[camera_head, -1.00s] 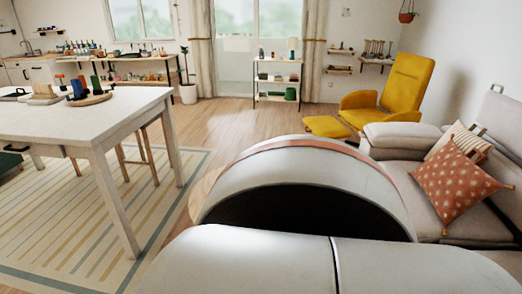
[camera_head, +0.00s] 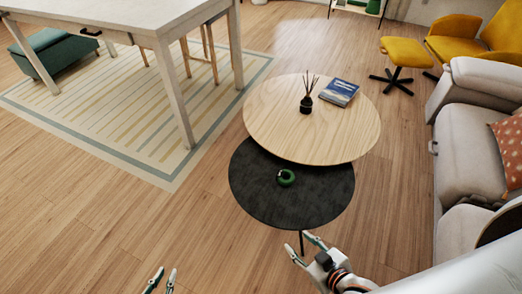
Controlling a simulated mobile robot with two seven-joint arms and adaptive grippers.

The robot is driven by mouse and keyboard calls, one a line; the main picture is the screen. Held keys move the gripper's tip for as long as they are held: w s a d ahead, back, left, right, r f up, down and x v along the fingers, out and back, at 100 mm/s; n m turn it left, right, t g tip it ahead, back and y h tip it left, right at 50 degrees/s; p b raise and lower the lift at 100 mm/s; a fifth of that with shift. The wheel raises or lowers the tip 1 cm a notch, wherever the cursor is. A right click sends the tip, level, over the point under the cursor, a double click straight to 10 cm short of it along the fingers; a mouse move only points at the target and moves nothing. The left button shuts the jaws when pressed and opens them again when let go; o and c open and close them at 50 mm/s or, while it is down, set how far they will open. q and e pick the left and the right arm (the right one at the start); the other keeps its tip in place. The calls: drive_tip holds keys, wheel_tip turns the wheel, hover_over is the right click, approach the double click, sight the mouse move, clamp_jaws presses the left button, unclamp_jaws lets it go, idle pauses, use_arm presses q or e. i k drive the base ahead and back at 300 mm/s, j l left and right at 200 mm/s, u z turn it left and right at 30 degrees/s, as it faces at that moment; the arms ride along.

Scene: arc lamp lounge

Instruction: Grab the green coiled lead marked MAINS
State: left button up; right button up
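A small green coil (camera_head: 286,178) lies on the lower, black round table (camera_head: 255,205). It fits the green lead, but no MAINS marking can be read at this size. My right gripper (camera_head: 303,246) is near the black table's front edge, below the coil in the picture and apart from it. Its fingers are spread and empty. My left gripper (camera_head: 162,281) shows only its fingertips at the bottom edge, over the wood floor to the left. Its fingers are apart with nothing between them.
A higher light-wood round table (camera_head: 345,130) overlaps the black one's back, with a reed diffuser (camera_head: 306,104) and a blue book (camera_head: 339,92). A grey sofa (camera_head: 465,150) stands at right, a white table (camera_head: 150,15) at upper left. Floor left of the round tables is clear.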

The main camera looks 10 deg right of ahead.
sight(282, 172)
drive_tip(key=z, duration=0.7)
drive_tip(key=i+l+u, duration=0.15)
drive_tip(key=i+l, duration=0.6)
drive_tip(key=l, duration=0.15)
